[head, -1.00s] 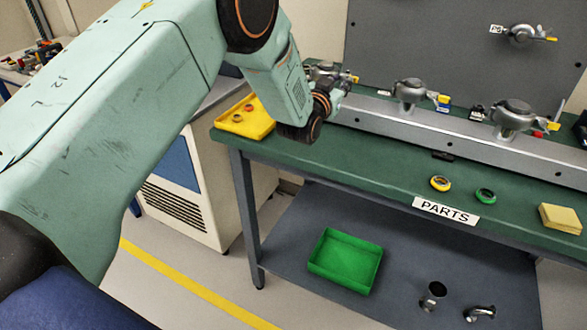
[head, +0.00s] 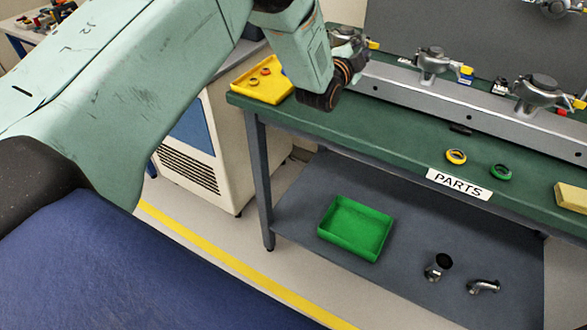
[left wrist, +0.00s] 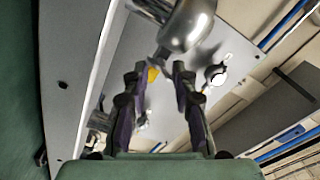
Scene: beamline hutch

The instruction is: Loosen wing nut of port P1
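Clamped metal ports stand along the grey rail on the bench. The leftmost port (head: 346,36) is partly hidden by my left arm, with a yellow tab (head: 374,44) at its right. I cannot read a P1 label. My left gripper (head: 352,58) is at this leftmost port, its fingers mostly hidden in the head view. In the left wrist view the left gripper (left wrist: 158,70) has its two fingers apart. A small yellow piece (left wrist: 153,74) shows between the fingertips, and a rounded metal body (left wrist: 187,27) lies just beyond them. Contact cannot be told. My right gripper is not in view.
Two more ports, a middle one (head: 436,64) and a right one (head: 540,92), stand on the rail (head: 480,103). A yellow tray (head: 262,88) is left of the gripper. Yellow (head: 456,157) and green (head: 500,172) rings lie near the front edge. A green bin (head: 355,228) is on the lower shelf.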

